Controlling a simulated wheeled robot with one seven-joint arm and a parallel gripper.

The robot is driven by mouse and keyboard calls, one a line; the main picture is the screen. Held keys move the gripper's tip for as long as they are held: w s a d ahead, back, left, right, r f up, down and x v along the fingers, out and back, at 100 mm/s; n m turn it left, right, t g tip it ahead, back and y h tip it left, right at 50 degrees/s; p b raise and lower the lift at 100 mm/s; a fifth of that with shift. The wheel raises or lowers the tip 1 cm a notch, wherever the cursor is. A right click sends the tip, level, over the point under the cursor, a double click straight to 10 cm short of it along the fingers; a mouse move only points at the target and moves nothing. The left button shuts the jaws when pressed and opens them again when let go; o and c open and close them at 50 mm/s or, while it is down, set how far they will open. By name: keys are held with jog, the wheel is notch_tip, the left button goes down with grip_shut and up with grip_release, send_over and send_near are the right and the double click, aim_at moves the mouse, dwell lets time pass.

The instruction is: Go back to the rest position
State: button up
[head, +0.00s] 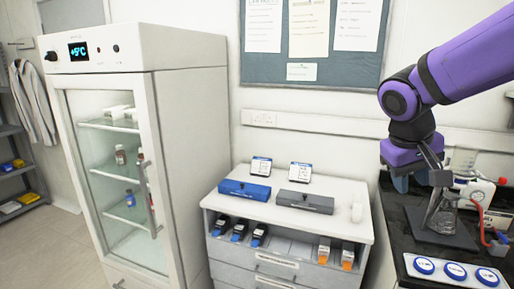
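My gripper (420,182) hangs at the end of my purple arm on the right of the head view. It points down above the dark bench top. A grey metal stand (443,222) on a flat base rises right by it and overlaps it in the picture. I cannot tell whether the two touch. The gripper's fingertips are small and partly covered here, so I cannot tell how far apart they are. I see nothing clearly held.
The dark bench (400,222) also bears a white device with red tubing (474,190) and a white rack of blue round caps (457,271). Left of it, a white cabinet (335,222) carries a blue box (245,191) and a grey box (305,202). A glass-door fridge (190,150) stands further left.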

jog(key=s+r+t+y, duration=0.3)
jog(key=s, duration=1.2)
jog(key=shift+d+r+m+y, duration=0.15)
jog(key=shift+d+m+y, duration=0.15)
jog(key=shift+y, duration=0.1)
